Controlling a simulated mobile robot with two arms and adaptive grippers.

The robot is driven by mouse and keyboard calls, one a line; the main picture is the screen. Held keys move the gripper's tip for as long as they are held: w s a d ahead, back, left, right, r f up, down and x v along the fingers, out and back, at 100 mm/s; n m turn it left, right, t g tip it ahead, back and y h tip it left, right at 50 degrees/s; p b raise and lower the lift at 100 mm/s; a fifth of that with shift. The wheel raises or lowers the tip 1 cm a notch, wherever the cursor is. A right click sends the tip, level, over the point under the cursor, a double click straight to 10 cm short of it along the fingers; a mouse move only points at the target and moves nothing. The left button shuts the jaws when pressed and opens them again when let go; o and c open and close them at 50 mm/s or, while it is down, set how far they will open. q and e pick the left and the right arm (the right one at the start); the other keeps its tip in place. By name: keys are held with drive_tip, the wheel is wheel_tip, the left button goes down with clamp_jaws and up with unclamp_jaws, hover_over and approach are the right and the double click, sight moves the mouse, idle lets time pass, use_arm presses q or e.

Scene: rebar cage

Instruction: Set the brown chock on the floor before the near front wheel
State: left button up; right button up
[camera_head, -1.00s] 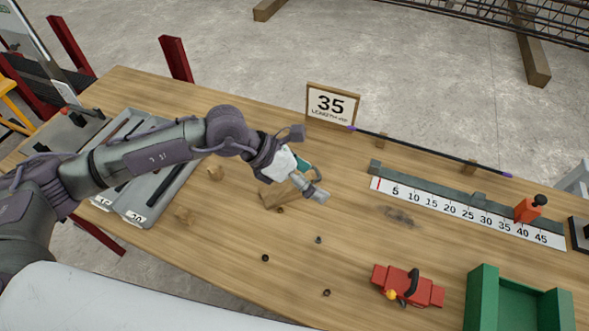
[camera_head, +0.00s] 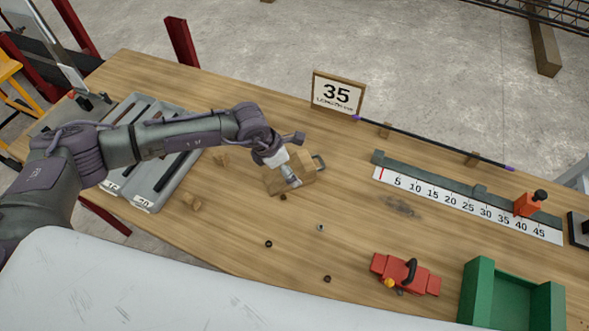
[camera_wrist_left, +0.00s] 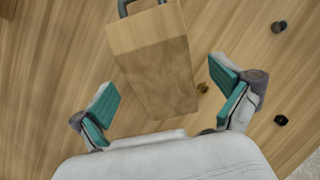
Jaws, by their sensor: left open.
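The brown wooden chock (camera_head: 308,167), a wedge with a grey handle, lies on the workbench (camera_head: 350,225). My left gripper (camera_head: 292,181) is over its near sloping part and hides some of it. In the left wrist view, the chock (camera_wrist_left: 155,75) shows between the two teal-padded fingers of my left gripper (camera_wrist_left: 165,88). The fingers are spread, with a gap on each side of the chock. The handle is at the top edge of that view. My right gripper and any wheel are out of view.
Grey trays (camera_head: 150,170) are left of the chock. A red clamp (camera_head: 405,274), green bin (camera_head: 512,298) and several small nuts are nearer. Concrete floor (camera_head: 270,60) lies beyond the bench.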

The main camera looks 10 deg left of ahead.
sight(292, 168)
use_arm(q)
drive_tip(key=p+x, duration=0.1)
drive_tip(key=x, duration=0.3)
drive_tip(key=shift+w+d+f, duration=0.1)
drive_tip(key=c, duration=1.4)
drive_tip(key=shift+o, duration=0.2)
